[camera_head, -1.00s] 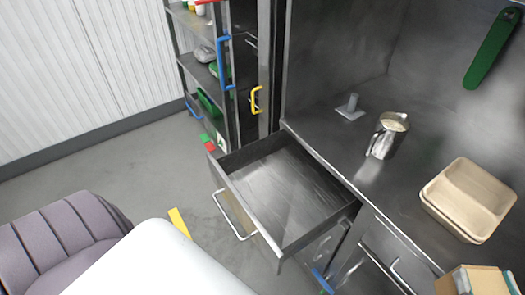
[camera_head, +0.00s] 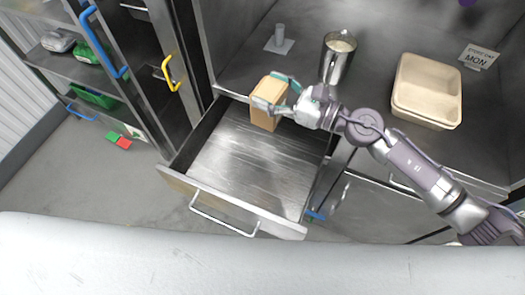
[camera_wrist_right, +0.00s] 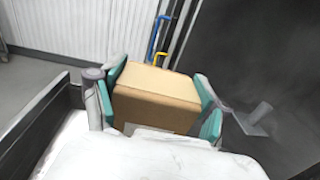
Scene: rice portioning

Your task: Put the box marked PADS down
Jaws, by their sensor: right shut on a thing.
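A tan cardboard box (camera_head: 266,112) is held in my right gripper (camera_head: 272,92), over the back part of the open drawer (camera_head: 262,158). In the right wrist view the box (camera_wrist_right: 158,84) sits between the teal fingers of the gripper (camera_wrist_right: 160,92), which is shut on it. No PADS marking can be read on the faces that show. The drawer is empty; its bare metal bottom shows. I cannot tell how high the box is above the drawer bottom. My left gripper is not in view.
On the counter stand a metal jug (camera_head: 338,58), a grey post on a plate (camera_head: 279,40), stacked beige trays (camera_head: 428,92) and a sign reading MON (camera_head: 478,57). An open shelf (camera_head: 75,60) with blue handles is at the left.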

